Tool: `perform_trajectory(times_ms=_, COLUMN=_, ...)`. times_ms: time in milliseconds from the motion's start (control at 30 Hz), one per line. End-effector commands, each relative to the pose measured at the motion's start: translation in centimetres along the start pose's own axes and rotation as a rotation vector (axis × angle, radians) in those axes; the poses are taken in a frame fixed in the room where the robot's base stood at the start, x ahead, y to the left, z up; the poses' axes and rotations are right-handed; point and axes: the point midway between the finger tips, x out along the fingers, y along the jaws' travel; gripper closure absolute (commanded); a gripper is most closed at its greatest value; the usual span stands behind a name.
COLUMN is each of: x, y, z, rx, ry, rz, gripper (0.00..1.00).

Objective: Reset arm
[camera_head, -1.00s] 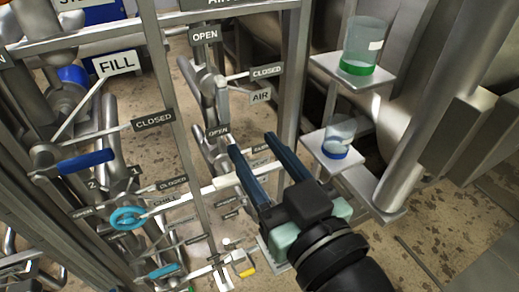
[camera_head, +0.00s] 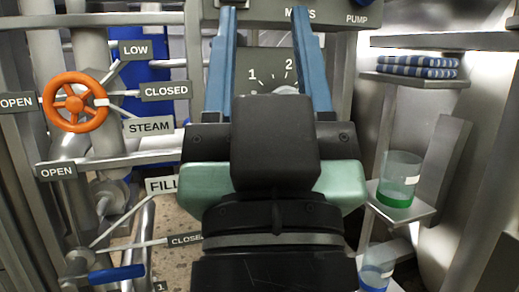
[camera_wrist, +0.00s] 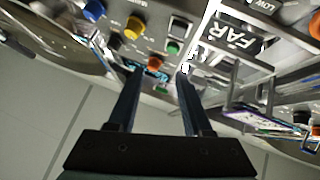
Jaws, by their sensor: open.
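My gripper (camera_head: 265,60) is in the middle of the head view, raised, with its two long blue fingers apart and pointing up and away. Nothing is between the fingers. Behind them is a grey panel with a dial (camera_head: 272,78) marked 1 and 2, partly hidden by my gripper. In the wrist view my gripper (camera_wrist: 158,75) also shows open and empty. A control panel (camera_wrist: 128,18) with coloured knobs and buttons lies beyond the fingertips there.
At left are an orange valve wheel (camera_head: 75,102), pipes, and a blue lever (camera_head: 117,273). At right, shelves hold folded striped cloths (camera_head: 417,66), a beaker with green liquid (camera_head: 399,178) and a container with blue (camera_head: 376,270).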

Motion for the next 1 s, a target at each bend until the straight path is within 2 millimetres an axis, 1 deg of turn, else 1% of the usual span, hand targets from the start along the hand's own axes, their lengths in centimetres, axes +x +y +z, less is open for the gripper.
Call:
perform_trajectory(times_ms=33, x=0.5, y=-0.8, z=-2.9, rx=0.008, ry=0.084, rz=0.009, gripper=0.50)
perform_trajectory(times_ms=67, x=1.4, y=-0.7, z=-3.9, rx=0.008, ry=0.088, rz=0.014, gripper=0.50)
perform_trajectory(times_ms=100, x=2.4, y=-0.5, z=-4.6, rx=0.006, ry=0.075, rz=0.016, gripper=0.50)
perform_trajectory(times_ms=167, x=3.4, y=-0.4, z=-5.5, rx=0.004, ry=0.072, rz=0.016, gripper=0.50)
perform_trajectory(times_ms=367, x=7.1, y=-0.3, z=-9.5, rx=0.003, ry=0.069, rz=0.015, gripper=0.50)
perform_trajectory(times_ms=800, x=16.5, y=-0.1, z=-19.6, rx=0.002, ry=0.066, rz=0.014, gripper=0.50)
perform_trajectory(times_ms=900, x=18.4, y=-0.1, z=-21.6, rx=0.003, ry=0.065, rz=0.014, gripper=0.50)
perform_trajectory(times_ms=1000, x=19.8, y=-0.1, z=-23.1, rx=0.003, ry=0.065, rz=0.014, gripper=0.50)
